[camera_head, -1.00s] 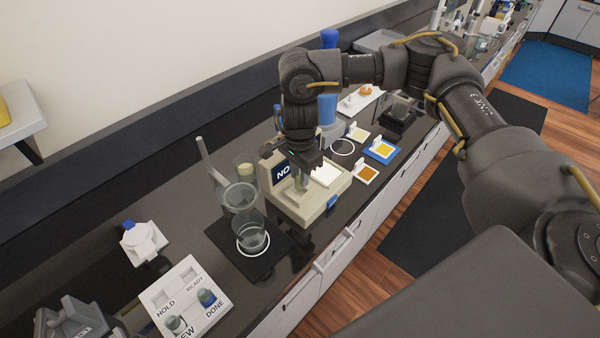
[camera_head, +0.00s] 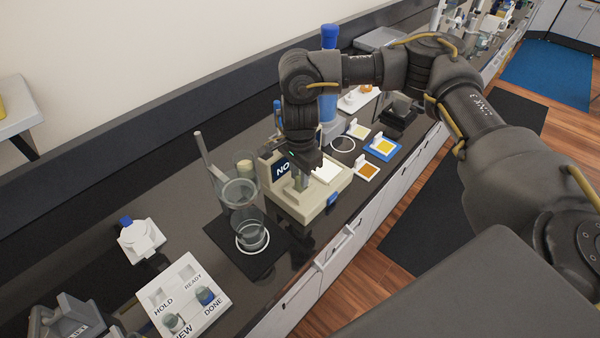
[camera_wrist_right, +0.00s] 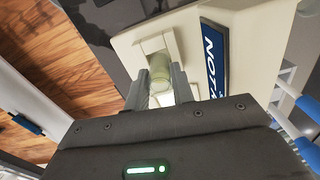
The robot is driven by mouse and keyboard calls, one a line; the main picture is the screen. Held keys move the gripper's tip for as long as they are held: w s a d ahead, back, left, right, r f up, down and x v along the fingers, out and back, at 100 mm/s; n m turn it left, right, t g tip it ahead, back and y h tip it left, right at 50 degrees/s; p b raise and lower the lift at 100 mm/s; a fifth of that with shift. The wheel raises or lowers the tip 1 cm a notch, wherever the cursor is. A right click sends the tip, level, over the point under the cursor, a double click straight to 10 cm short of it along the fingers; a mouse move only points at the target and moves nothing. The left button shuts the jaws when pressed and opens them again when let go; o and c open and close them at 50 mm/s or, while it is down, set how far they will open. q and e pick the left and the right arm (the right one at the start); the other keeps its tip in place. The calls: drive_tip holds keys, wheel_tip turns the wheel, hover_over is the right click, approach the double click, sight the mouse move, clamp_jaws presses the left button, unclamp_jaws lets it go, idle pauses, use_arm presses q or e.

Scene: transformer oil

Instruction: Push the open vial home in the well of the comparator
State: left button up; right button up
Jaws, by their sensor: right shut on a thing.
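The comparator (camera_head: 322,196) is a cream box with a dark blue panel reading "NO…" on the bench. It also shows in the right wrist view (camera_wrist_right: 125,42). My right gripper (camera_head: 301,184) points down over its well. In the right wrist view the fingers (camera_wrist_right: 160,88) are shut on a pale, greenish clear vial (camera_wrist_right: 160,68) that stands at the square well opening. How deep the vial sits is hidden by the fingers. My left gripper is not clearly in view.
Glass beakers (camera_head: 250,235) stand on a black mat left of the comparator. A white labelled rack (camera_head: 184,296) with small vials is at the front left. Coloured sample plates (camera_head: 382,148) and a blue-capped bottle (camera_head: 328,100) are to the right and behind.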

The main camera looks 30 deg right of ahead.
drive_tip(key=shift+f+b, duration=0.8)
drive_tip(key=shift+f, duration=0.2)
drive_tip(key=o, duration=1.1)
drive_tip(key=shift+c, duration=0.2)
drive_tip(key=shift+r, duration=0.1)
wheel_tip(320, 180, up, 11)
drive_tip(key=shift+f+b, duration=0.15)
drive_tip(key=shift+b, duration=0.7)
